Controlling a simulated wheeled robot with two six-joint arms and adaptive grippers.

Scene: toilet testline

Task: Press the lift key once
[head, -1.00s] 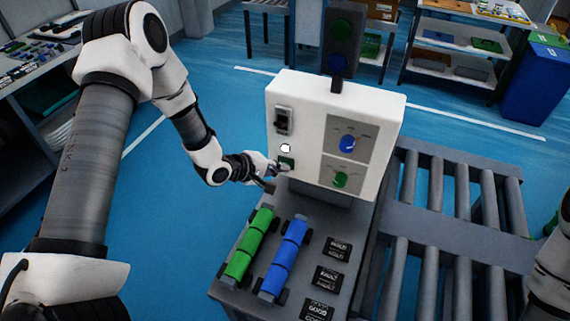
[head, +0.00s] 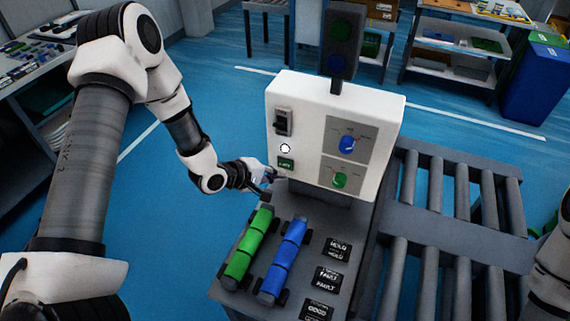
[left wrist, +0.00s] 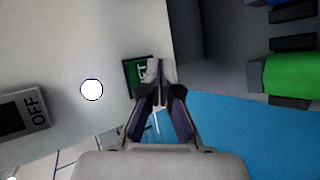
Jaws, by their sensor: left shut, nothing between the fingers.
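The lift key (head: 286,163) is a small dark green key with light lettering, low on the left of a white control box's front. It also shows in the left wrist view (left wrist: 136,76), partly hidden behind my fingertips. My left gripper (head: 270,175) is shut and empty. In the head view its tips are just left of and below the key. In the left wrist view my left gripper (left wrist: 160,72) overlaps the key's right part; I cannot tell whether it touches. My right gripper is out of view.
The white control box (head: 310,107) also carries a dark switch (head: 283,122), a round white button (head: 285,148), a blue knob (head: 347,144) and a green knob (head: 340,180). Green (head: 247,246) and blue (head: 284,257) rollers lie in front. A roller conveyor (head: 455,205) is at right.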

